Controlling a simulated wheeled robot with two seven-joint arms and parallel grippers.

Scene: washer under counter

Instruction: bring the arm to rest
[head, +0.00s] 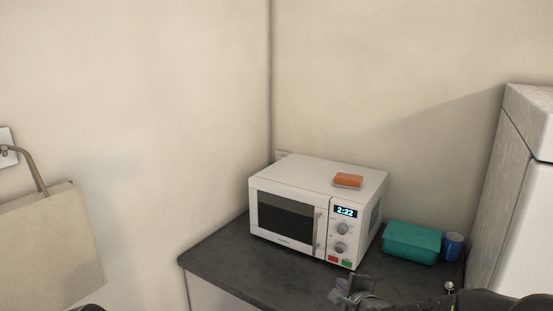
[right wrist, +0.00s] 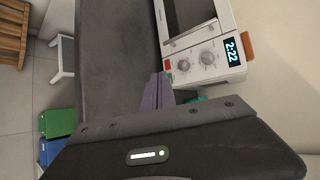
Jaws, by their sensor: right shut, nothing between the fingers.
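My right gripper (head: 352,288) shows at the bottom of the head view, in front of the microwave's lower right corner. Its fingers (right wrist: 157,91) are together and empty in the right wrist view, over the dark counter and close to the microwave. My right arm comes in from the lower right of the head view. My left gripper is not in view; only a small dark shape shows at the bottom left edge.
A white microwave (head: 284,220) with an orange block (head: 348,180) on top stands on the dark counter (head: 222,258). A teal box (head: 412,243) and a blue cup (head: 453,246) stand right of it, beside a tall white appliance (head: 520,190). A beige bag (head: 45,250) hangs left.

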